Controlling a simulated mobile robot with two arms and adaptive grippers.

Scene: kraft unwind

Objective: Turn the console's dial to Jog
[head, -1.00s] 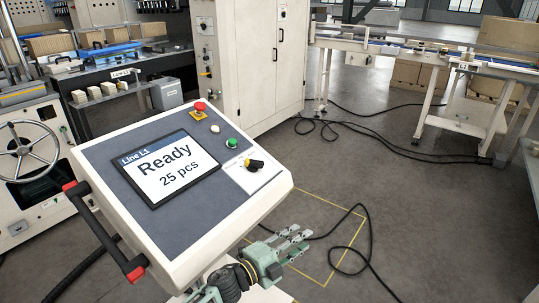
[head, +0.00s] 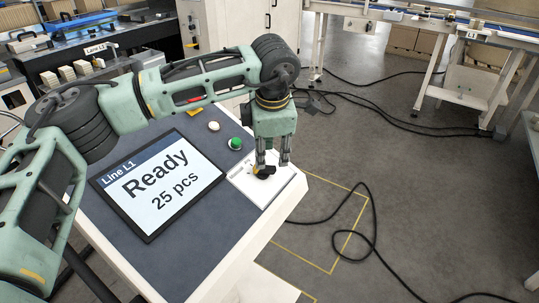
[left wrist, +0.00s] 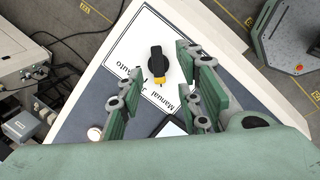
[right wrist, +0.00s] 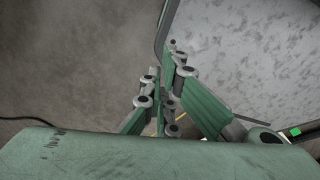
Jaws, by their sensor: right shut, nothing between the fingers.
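The console (head: 105,205) has a sloped grey panel and a screen reading "Ready 25 pcs". Its dial (head: 264,172), a black knob with a yellow end, sits on a white label plate at the panel's right corner. My left gripper (head: 271,158) points down over the dial, which it partly hides. In the left wrist view the gripper (left wrist: 158,68) is open, with the dial (left wrist: 157,63) between its spread fingers; I cannot tell whether they touch it. The yellow end faces the labels; "Manual" and "Auto" show, a middle one is partly covered. My right gripper (right wrist: 170,85) is shut and empty.
A green button (head: 235,144) and a white button (head: 213,126) sit near the dial, beside my left forearm. A black cable (head: 372,225) loops on the floor right of the console. A white-legged conveyor table (head: 455,70) stands farther back.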

